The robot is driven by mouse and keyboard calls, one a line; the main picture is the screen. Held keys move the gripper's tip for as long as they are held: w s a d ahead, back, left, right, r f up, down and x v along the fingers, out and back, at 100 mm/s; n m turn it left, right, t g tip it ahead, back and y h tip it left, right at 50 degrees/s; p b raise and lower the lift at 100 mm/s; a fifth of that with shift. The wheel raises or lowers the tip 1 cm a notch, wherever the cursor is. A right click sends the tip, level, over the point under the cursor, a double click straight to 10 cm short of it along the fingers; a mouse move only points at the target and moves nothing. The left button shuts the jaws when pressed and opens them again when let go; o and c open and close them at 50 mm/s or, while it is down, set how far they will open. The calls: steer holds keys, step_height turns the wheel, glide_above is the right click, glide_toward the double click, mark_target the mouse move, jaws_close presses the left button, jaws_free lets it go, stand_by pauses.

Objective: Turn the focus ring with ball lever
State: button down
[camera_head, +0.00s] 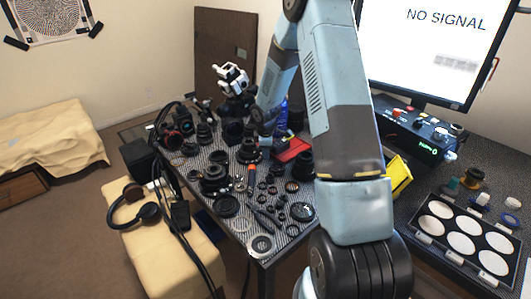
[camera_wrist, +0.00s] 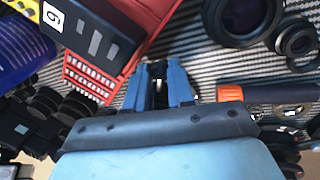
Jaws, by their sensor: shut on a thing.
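My gripper (camera_wrist: 158,72) points down at the striped bench top, its two blue fingers close together. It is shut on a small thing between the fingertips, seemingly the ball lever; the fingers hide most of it. In the head view my gripper (camera_head: 264,141) is low over the bench, beside a dark lens (camera_head: 248,154) standing among other parts. The focus ring cannot be made out clearly, as my arm and fingers cover that spot.
A red case (camera_wrist: 125,20) lies close to the fingers, and an orange-handled tool (camera_wrist: 230,93) on their other side. Black lens parts (camera_wrist: 240,20) lie nearby. Several lenses and rings crowd the bench (camera_head: 232,246). A monitor (camera_head: 430,50) stands behind at right.

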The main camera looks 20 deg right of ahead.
steer(key=shift+d, duration=0.1)
stand_by(0.3)
steer(key=c, duration=1.3)
jaws_free()
steer(key=shift+o, duration=0.2)
step_height(320, 180, up, 13)
steer(key=s+a, duration=0.1)
steer(key=s, duration=0.1)
steer(key=shift+s+r, duration=0.15)
steer(key=shift+r, duration=0.05)
steer(key=shift+c, duration=0.5)
